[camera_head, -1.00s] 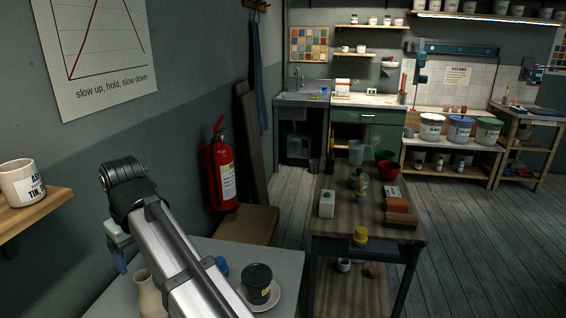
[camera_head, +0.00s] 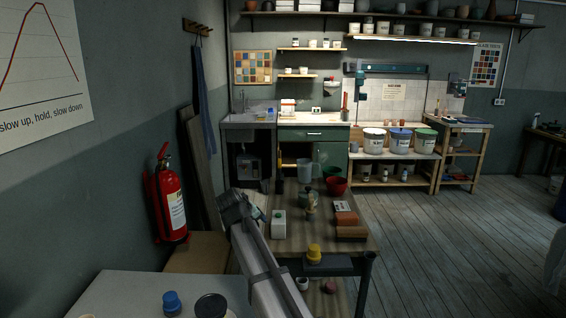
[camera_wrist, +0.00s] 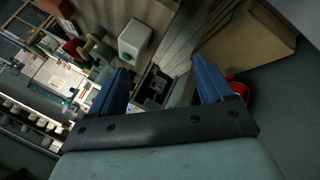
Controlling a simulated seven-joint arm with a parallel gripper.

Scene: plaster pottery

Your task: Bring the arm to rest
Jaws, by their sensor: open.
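My gripper (camera_wrist: 160,88) shows in the wrist view with its two blue fingers wide apart and nothing between them. In the head view my arm reaches up from the bottom centre, and its folded joint stands in front of the left edge of the wooden work table (camera_head: 355,238). The gripper's fingers are hidden behind the arm in that view.
A grey table (camera_head: 120,296) at the lower left holds a blue-capped item (camera_head: 171,301) and a dark jar (camera_head: 211,305). A red fire extinguisher (camera_head: 170,200) hangs on the left wall. The right floor is clear.

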